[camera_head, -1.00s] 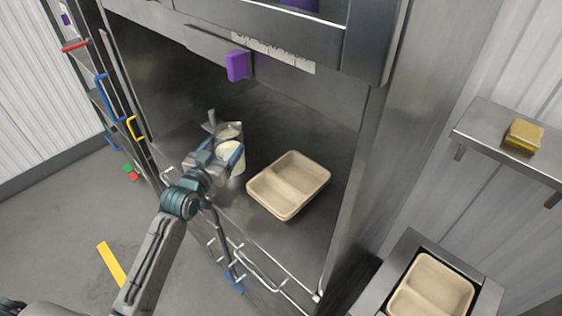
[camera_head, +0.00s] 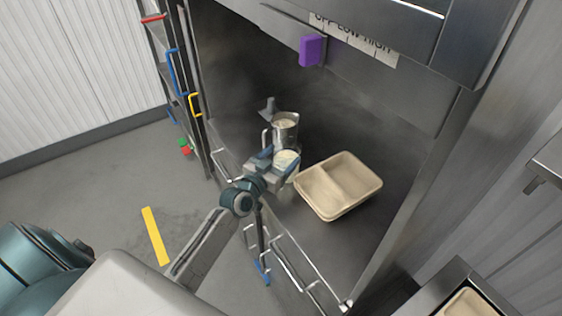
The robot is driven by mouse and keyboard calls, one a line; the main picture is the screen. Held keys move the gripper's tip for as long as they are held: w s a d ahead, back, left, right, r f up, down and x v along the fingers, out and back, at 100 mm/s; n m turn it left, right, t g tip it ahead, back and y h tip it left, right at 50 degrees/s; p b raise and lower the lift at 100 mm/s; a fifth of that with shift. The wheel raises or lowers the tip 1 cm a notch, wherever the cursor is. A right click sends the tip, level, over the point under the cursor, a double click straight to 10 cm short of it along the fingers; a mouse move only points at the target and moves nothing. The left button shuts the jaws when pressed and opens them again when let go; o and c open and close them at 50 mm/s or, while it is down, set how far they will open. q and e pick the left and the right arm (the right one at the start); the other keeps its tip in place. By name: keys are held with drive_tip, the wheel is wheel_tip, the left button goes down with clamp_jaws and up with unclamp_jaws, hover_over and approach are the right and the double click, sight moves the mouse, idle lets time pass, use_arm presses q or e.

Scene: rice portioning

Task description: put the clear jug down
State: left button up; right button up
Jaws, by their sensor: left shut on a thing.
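The clear jug (camera_head: 288,158), with pale rice in it, is at the front left of the steel counter inside the cabinet. My left gripper (camera_head: 277,166) is shut on it from the front left, and hides much of its side. I cannot tell whether its base touches the counter. A metal jug (camera_head: 287,132) with pale contents stands just behind it. A beige two-compartment tray (camera_head: 338,186) lies to its right and looks empty. My right gripper is not in view.
The steel counter (camera_head: 365,235) has free room behind and right of the tray. Wire handles line its front edge. A purple block (camera_head: 312,50) is on the panel above. A second beige tray (camera_head: 468,303) sits at lower right.

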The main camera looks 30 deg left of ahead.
use_arm(q)
drive_tip(key=shift+w, duration=0.1)
drive_tip(key=shift+f, duration=0.15)
drive_tip(key=o, duration=1.8)
drive_tip(key=s, duration=0.4)
drive_tip(key=s+a+p, duration=0.1)
drive_tip(key=s, duration=0.7)
drive_tip(key=shift+a+p, duration=0.35)
drive_tip(key=shift+p, duration=0.05)
